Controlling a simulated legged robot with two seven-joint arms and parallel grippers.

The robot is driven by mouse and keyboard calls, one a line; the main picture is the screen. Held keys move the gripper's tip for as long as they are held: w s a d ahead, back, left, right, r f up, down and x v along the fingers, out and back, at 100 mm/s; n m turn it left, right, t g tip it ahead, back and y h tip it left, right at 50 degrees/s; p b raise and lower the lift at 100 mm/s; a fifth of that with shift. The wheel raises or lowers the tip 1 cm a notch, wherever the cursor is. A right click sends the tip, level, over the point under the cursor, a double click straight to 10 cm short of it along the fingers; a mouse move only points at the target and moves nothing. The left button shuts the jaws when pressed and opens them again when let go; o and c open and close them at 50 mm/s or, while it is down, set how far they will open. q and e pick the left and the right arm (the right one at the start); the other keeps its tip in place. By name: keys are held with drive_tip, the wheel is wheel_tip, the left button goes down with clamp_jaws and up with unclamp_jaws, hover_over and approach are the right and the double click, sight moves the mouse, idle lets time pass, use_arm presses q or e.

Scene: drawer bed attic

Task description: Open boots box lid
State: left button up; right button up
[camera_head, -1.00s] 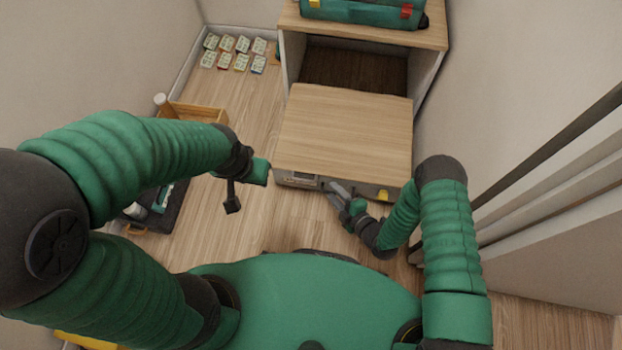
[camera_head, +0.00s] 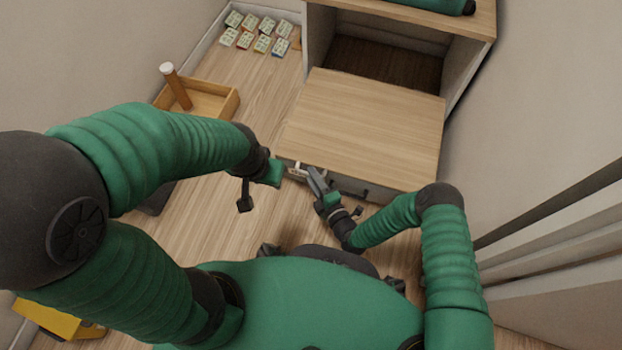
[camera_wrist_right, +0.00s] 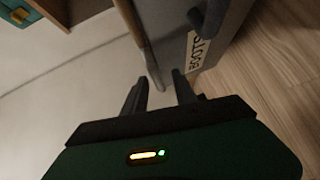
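The boots box (camera_head: 365,125) has a flat light-wood lid, which lies closed, and a grey front. In the right wrist view its grey side carries a white label (camera_wrist_right: 197,50) with dark, upside-down lettering, partly hidden by a dark handle-like part (camera_wrist_right: 208,18). My right gripper (camera_head: 314,176) is at the box's front, left of its middle, just below the lid edge. In the right wrist view its two fingers (camera_wrist_right: 160,86) are apart, with nothing seen between them; contact with the lid cannot be told. My left gripper (camera_head: 258,187) is by the box's front left corner, its fingers apart and empty.
A wooden cabinet (camera_head: 470,65) with an open front stands behind the box, a green case (camera_head: 430,5) on top. A wooden crate (camera_head: 215,100) holding a brown cylinder (camera_head: 175,85) and several small patterned packs (camera_head: 255,35) are at the left. A wall is close at the right.

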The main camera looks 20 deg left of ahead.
drive_tip(key=shift+x, duration=0.9)
drive_tip(key=shift+a, duration=0.1)
drive_tip(key=shift+s, duration=0.1)
clamp_jaws()
